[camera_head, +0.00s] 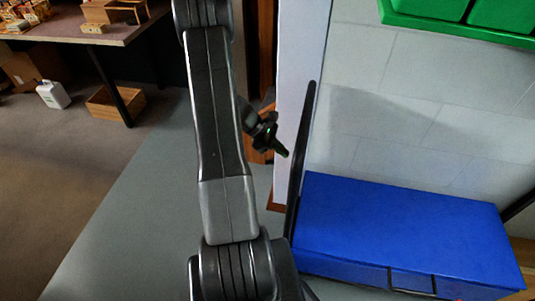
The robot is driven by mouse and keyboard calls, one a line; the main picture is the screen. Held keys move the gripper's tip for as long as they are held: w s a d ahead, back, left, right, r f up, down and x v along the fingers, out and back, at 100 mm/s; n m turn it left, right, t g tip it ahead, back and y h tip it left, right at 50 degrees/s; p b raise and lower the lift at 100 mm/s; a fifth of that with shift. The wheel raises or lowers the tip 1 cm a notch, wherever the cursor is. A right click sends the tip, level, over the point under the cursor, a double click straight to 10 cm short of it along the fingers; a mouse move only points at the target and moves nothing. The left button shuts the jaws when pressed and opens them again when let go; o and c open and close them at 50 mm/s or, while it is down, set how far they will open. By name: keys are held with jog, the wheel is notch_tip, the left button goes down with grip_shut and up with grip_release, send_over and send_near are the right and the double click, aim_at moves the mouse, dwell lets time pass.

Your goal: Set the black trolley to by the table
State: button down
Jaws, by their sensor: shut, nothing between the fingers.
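My gripper (284,152) is dark, with a small green light, and points down and right near the middle of the picture. It is shut and empty. The table (75,36) is at the top left, with a wooden top and a black leg. I cannot make out a whole black trolley. A slanted black bar (302,145) stands just right of my gripper, at the left end of a blue box. I cannot tell whether this bar belongs to the trolley. My arm hides part of the middle.
The blue box (400,225) fills the lower right by a pale block wall. Green bins (440,18) are above it. A white jug (53,94) and a wooden crate (113,104) stand on the floor near the table.

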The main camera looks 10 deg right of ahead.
jog(key=d, duration=0.1)
jog(key=s+d, duration=0.1)
jog(key=shift+s+d+r, duration=0.2)
jog(key=shift+d, duration=0.15)
jog(key=s+d+b, duration=0.2)
jog(key=s+d, duration=0.1)
jog(key=d, duration=0.3)
jog(key=shift+b, duration=0.35)
jog(key=shift+r, duration=0.1)
